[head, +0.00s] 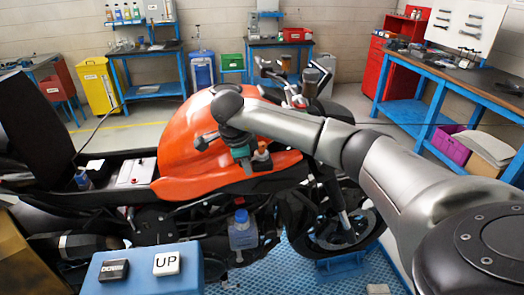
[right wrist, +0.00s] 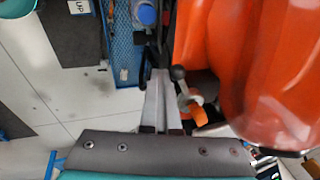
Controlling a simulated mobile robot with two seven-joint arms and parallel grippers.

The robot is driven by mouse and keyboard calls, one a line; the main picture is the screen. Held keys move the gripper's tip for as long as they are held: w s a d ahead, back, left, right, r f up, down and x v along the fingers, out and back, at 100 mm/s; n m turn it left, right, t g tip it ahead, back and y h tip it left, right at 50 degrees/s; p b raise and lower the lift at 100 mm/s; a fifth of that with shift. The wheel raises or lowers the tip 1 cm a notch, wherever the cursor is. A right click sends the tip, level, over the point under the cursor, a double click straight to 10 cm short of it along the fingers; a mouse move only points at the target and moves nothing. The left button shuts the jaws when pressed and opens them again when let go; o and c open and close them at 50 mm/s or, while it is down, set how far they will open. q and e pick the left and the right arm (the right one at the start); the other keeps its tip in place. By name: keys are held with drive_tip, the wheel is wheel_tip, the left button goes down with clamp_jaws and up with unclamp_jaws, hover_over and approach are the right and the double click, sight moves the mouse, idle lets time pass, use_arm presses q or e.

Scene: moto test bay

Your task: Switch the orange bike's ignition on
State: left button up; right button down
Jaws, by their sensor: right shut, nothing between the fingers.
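The orange bike (head: 195,135) stands across the head view, its bars to the right. My right gripper (head: 247,170) reaches over its tank from the right, pointing down near the side panel. In the right wrist view its fingers (right wrist: 158,76) are shut and empty. Just right of them is a small lever with a dark ball end (right wrist: 178,72) and an orange part (right wrist: 196,114) below it. An orange-topped fitting (head: 262,152) shows beside the gripper in the head view. I cannot tell whether the fingers touch the lever, or which part is the ignition. My left gripper is not in view.
A blue box with UP (head: 167,263) and DOWN (head: 114,269) buttons stands in front. A red cabinet (head: 378,72) and blue-framed bench (head: 420,125) stand at the right. Blue mesh flooring (head: 275,272) lies below.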

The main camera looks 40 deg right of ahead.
drive_tip(key=shift+r+p, duration=0.45)
drive_tip(key=shift+r, duration=0.45)
wheel_tip(320, 180, up, 7)
drive_tip(key=p, duration=0.5)
drive_tip(key=shift+s+r+p, duration=0.15)
drive_tip(key=shift+p, duration=0.15)
